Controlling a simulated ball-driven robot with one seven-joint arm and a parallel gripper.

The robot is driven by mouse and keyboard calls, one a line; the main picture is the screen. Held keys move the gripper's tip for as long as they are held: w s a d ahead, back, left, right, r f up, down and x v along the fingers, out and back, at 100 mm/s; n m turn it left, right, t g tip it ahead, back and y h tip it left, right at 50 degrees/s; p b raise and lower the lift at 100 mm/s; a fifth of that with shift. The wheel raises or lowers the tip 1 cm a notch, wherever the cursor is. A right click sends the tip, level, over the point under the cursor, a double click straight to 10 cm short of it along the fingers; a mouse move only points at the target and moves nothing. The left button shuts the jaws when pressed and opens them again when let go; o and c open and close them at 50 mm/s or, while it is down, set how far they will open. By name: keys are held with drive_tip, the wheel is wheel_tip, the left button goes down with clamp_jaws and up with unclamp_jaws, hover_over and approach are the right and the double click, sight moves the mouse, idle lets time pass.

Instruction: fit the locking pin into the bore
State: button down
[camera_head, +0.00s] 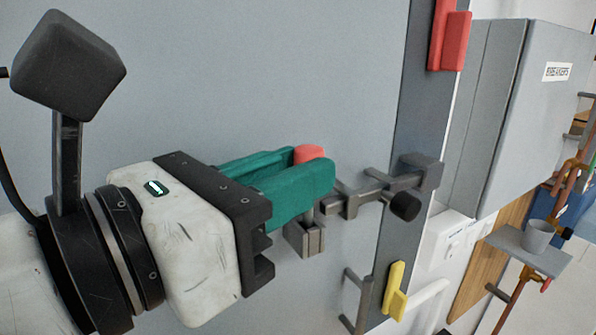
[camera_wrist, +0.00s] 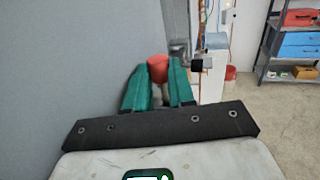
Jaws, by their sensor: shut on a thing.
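My gripper (camera_head: 308,170) has green fingers shut on the locking pin, whose red head (camera_head: 309,153) shows between the fingertips. In the wrist view the red head (camera_wrist: 157,68) stands between the fingers (camera_wrist: 158,85), with a greyish part below it. A grey metal latch bar (camera_head: 365,195) with a dark round knob (camera_head: 405,205) lies beyond the fingertips. A small metal bracket (camera_head: 304,238) is just below the fingers. I cannot see the bore's opening, nor tell whether the pin touches it.
A large grey panel (camera_head: 230,70) stands close behind the gripper, with a dark edge strip (camera_head: 420,100). The strip carries a red block (camera_head: 449,38) and a yellow handle (camera_head: 395,290). A grey cabinet (camera_head: 535,90) stands right. In the wrist view, shelves (camera_wrist: 290,45) stand beyond open floor.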

drive_tip(key=shift+f+b, duration=0.85)
drive_tip(key=shift+f, duration=0.15)
drive_tip(key=c, duration=0.9)
unclamp_jaws()
drive_tip(key=shift+r, duration=0.1)
drive_tip(key=shift+a, duration=0.1)
drive_tip(key=b+v, duration=0.2)
drive_tip(key=v, duration=0.8)
drive_tip(key=shift+s+a+b, duration=0.1)
drive_tip(key=shift+s+b, duration=0.2)
drive_tip(key=shift+s, duration=0.05)
